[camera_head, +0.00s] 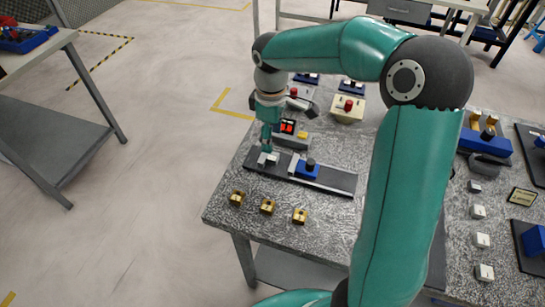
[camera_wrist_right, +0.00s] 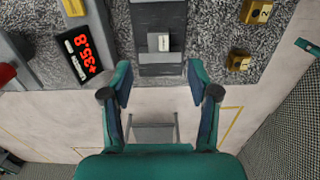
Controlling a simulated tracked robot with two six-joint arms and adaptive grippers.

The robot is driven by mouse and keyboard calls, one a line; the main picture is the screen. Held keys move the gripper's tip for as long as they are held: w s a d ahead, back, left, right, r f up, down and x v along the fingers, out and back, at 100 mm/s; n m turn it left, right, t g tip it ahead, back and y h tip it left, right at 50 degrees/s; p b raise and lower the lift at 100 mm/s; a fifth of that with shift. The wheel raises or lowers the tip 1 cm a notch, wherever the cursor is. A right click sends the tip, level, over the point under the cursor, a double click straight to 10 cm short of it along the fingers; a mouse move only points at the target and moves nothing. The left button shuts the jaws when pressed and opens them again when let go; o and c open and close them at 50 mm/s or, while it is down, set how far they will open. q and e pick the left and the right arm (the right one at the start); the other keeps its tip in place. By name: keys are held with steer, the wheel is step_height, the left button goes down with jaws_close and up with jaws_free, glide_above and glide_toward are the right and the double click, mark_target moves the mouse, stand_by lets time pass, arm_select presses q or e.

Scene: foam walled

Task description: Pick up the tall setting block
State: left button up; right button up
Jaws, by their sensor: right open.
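A small silver-grey block (camera_head: 267,158) with a pale label sits near the left end of a dark rail (camera_head: 335,181). It also shows in the right wrist view (camera_wrist_right: 158,42); I take it as the tall setting block, though other grey blocks are about. My right gripper (camera_head: 267,147) points down just above that end of the rail, partly hiding the block. In the right wrist view its fingers (camera_wrist_right: 160,85) are apart with nothing between them, and the block lies just beyond the tips. My left gripper is out of view.
A blue block (camera_head: 307,169) with a black knob sits further along the rail. A red digital readout (camera_wrist_right: 81,54) stands beside it. Several brass blocks (camera_head: 267,206) line the front. Several small grey blocks (camera_head: 482,240) stand at the right. The table edge is close by.

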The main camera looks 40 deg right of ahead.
mark_target(272, 155)
steer(key=shift+d+f+p, duration=0.15)
steer(key=shift+f+p, duration=0.35)
steer(key=shift+f, duration=3.3)
jaws_close()
